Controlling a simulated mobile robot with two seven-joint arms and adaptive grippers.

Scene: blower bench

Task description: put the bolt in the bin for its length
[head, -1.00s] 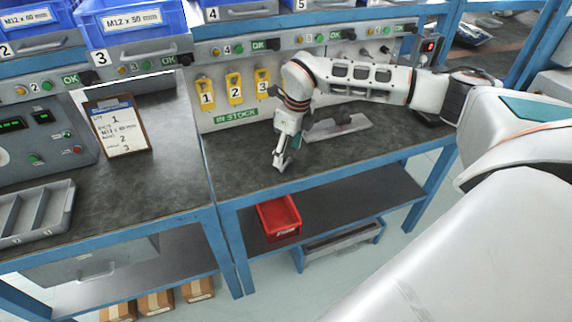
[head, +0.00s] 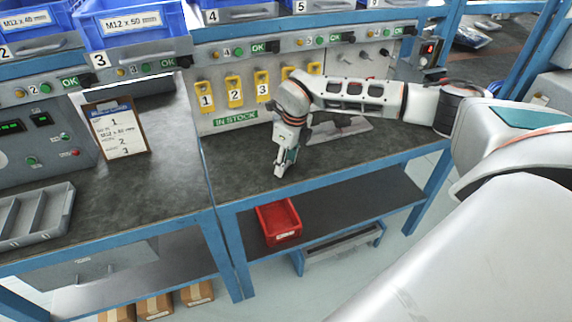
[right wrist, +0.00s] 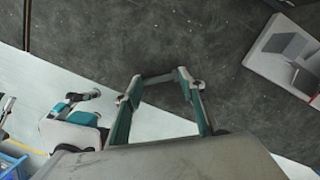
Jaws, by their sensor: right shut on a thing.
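My right gripper (head: 281,170) points down over the dark worktop of the right-hand bench, near its front edge. In the right wrist view its fingertips (right wrist: 161,76) are spread apart, with a thin dark grey piece between them. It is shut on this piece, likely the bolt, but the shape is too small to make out. Blue bins stand on the shelf at the upper left: one labelled M12 x 40 (head: 35,42) above number 2, one labelled M12 x 50 (head: 135,45) above number 3. My left gripper is not in view.
A clipboard (head: 118,130) and grey divided tray (head: 35,215) are at left. A red bin (head: 279,222) sits on the lower shelf. Yellow numbered tags (head: 235,92) hang behind.

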